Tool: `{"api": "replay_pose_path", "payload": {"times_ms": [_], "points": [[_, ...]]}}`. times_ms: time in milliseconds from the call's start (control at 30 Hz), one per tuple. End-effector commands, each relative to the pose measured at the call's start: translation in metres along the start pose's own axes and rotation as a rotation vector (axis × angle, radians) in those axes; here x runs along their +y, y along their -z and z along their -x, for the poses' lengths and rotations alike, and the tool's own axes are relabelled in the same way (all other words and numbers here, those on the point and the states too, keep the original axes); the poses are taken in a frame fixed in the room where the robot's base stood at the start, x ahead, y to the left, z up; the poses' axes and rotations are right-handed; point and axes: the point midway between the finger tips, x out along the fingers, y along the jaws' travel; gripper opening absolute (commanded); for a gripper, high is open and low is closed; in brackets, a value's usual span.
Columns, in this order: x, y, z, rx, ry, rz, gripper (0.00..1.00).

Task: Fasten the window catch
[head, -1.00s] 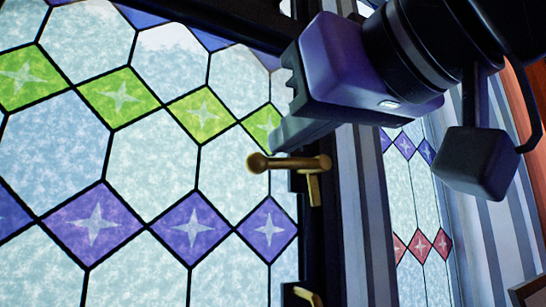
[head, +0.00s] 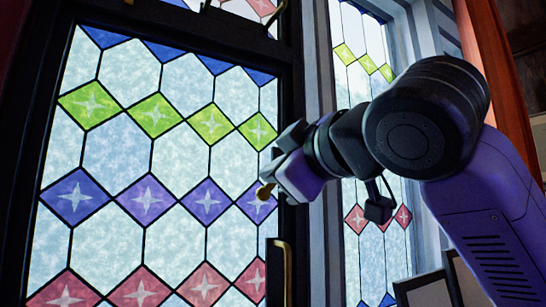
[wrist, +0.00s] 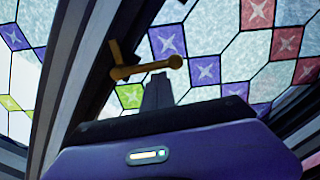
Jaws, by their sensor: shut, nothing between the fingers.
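The stained-glass window (head: 215,160) in its dark frame fills the left and middle of the head view. The brass catch (head: 265,190) is at its right edge, mostly hidden behind my gripper; only its knob end shows clearly. In the wrist view the catch (wrist: 147,67) has its bar crosswise, the rounded knob to the right and a short arm rising at the left. My gripper (head: 271,163) is shut and empty beside the catch. In the wrist view its fingertips (wrist: 159,79) are together just below the bar; I cannot tell whether they touch it.
A brass handle (head: 287,272) is lower on the same dark frame edge. A striped wall strip (head: 319,80) and another stained-glass pane (head: 365,235) lie to the right. A reddish wooden post (head: 495,75) stands at the far right.

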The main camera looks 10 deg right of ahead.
Motion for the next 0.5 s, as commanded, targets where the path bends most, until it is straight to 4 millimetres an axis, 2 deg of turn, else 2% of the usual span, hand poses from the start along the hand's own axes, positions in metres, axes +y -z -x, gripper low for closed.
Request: {"api": "replay_pose_path", "payload": {"times_ms": [500], "points": [[-0.003,-0.033,-0.002,-0.002,-0.024,0.478,0.0]]}}
